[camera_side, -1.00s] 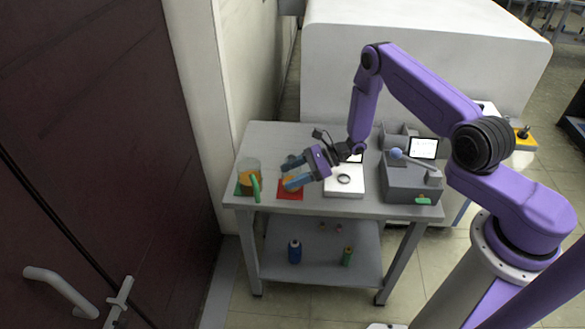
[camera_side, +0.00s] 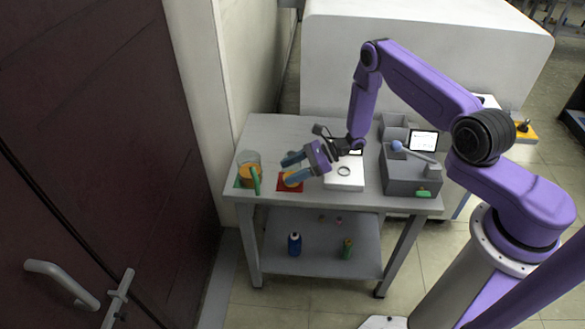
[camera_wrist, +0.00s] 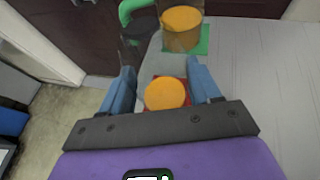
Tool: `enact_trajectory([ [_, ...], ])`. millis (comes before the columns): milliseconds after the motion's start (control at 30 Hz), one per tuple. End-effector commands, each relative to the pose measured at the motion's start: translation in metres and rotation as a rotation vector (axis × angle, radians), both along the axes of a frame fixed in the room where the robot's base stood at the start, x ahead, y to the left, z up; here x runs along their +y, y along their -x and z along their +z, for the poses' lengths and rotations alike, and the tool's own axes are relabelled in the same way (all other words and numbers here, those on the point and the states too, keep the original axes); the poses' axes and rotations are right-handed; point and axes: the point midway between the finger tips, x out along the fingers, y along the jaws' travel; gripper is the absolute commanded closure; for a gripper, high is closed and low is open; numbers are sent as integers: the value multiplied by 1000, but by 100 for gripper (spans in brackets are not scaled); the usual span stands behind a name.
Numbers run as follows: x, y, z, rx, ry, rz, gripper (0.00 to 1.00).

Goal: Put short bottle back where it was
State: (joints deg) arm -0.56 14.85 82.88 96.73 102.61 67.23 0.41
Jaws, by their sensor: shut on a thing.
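The short bottle (camera_wrist: 166,93) shows as a round orange shape between my fingers in the wrist view, with clear walls hard to make out. It sits over a red mat (camera_side: 284,187), and in the side view its orange part (camera_side: 292,180) shows just below my fingers. My gripper (camera_side: 288,168) has its blue fingers on both sides of the bottle and is shut on it. In the wrist view the gripper (camera_wrist: 163,88) frames the bottle. I cannot tell whether the bottle's base touches the mat.
A clear container with orange contents (camera_wrist: 182,30) and a green handle stands on a green mat (camera_wrist: 203,40) to the left on the table. A white box with a ring (camera_side: 344,172) and a grey machine (camera_side: 408,178) stand to the right. The lower shelf holds several small items.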

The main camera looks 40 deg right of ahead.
Motion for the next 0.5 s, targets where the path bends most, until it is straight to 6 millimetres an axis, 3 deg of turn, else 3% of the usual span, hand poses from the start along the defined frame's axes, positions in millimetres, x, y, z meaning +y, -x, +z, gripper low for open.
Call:
enact_trajectory([
  [400, 0, 0, -7, 0, 0, 0, 77],
  [433, 0, 0, -7, 0, 0, 0, 35],
  [500, 0, 0, -7, -1, 0, 0, 12],
])
